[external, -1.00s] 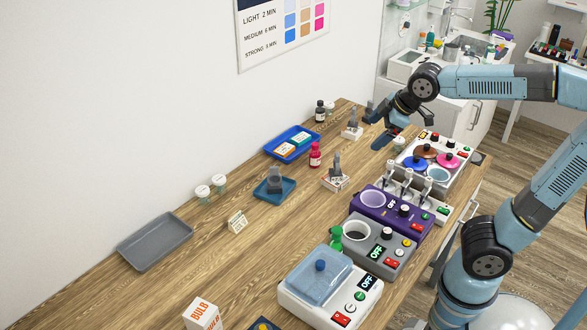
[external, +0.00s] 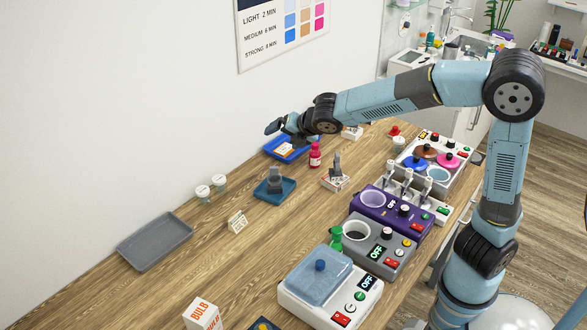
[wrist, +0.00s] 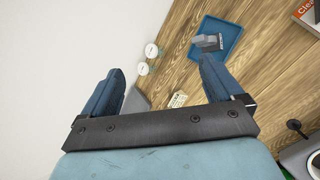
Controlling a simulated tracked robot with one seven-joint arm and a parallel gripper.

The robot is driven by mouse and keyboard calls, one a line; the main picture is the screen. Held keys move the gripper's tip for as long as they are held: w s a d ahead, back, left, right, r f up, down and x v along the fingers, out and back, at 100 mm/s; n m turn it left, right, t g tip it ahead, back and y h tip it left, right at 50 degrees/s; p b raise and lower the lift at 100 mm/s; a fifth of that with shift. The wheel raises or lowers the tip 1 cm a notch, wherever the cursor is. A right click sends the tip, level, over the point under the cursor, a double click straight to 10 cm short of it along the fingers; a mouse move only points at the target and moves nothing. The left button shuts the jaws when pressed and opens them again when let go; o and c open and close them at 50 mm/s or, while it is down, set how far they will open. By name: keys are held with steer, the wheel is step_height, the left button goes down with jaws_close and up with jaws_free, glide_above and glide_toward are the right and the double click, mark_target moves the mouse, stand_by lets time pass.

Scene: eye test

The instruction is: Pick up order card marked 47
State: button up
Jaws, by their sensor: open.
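A small pale card (external: 237,222) stands on the wooden table between the grey tray and the small blue tray. It also shows in the wrist view (wrist: 178,99), just left of the right finger's base. Its marking is too small to read, so I cannot tell whether it is 47. My gripper (external: 276,127) is in the air over the far part of the table, near the wall and above the larger blue tray. In the wrist view my gripper (wrist: 162,66) has its two fingers wide apart with nothing between them.
The grey tray (external: 155,241) is empty. The small blue tray (external: 262,194) holds a grey item. White-lidded jars (external: 203,191) stand near the wall. The larger blue tray (external: 277,157) holds small boxes beside a pink bottle (external: 315,155). Appliances (external: 380,243) line the right edge.

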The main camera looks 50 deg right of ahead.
steer(key=w+a+r+n+t, duration=0.2)
steer(key=a+n, duration=0.4)
steer(key=a, duration=0.2)
step_height(320, 180, up, 5)
steer(key=n+t+y, duration=0.2)
steer(key=n, duration=0.4)
glide_above(236, 218)
steer(key=s, duration=0.4)
steer(key=f, duration=2.9)
steer(key=shift+w+d, duration=0.15)
steer(key=shift+d, duration=0.15)
steer(key=shift+w+f, duration=0.25)
steer(key=shift+f, duration=0.05)
steer(key=shift+x, duration=2.15)
steer(key=c, duration=1)
